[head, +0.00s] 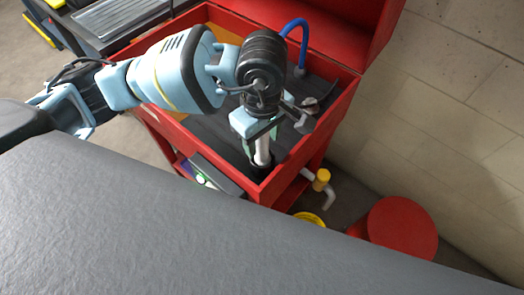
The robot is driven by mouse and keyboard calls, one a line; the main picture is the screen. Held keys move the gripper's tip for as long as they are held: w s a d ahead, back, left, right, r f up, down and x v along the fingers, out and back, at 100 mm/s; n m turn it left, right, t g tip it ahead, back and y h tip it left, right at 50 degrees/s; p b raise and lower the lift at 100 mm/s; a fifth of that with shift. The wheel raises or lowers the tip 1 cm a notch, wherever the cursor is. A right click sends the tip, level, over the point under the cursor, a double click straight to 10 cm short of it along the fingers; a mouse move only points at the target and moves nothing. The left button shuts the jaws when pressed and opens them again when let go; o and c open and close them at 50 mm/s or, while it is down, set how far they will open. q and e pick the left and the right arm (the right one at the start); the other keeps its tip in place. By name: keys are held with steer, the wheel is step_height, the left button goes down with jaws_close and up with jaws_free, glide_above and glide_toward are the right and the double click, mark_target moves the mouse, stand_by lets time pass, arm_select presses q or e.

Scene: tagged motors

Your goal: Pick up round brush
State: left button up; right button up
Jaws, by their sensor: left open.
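A pale, upright cylinder with a dark lower end, which looks like the round brush (262,152), stands in the near right corner of the red wash basin (175,135). My left gripper (270,130) is over the basin, pointing down, with its jaws open. It is right at the top of the pale cylinder and hides its upper part. I cannot tell whether the fingers touch it. A small green part shows beside the cylinder. My right gripper is out of view.
A blue hose (301,50) rises from the basin, whose red lid stands open behind. A dark grey surface (180,240) fills the foreground. A red round stool or lid (403,229) and a yellow-capped white pipe (321,180) are at the right.

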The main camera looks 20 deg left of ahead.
arm_select(q)
steer(key=c, duration=1.1)
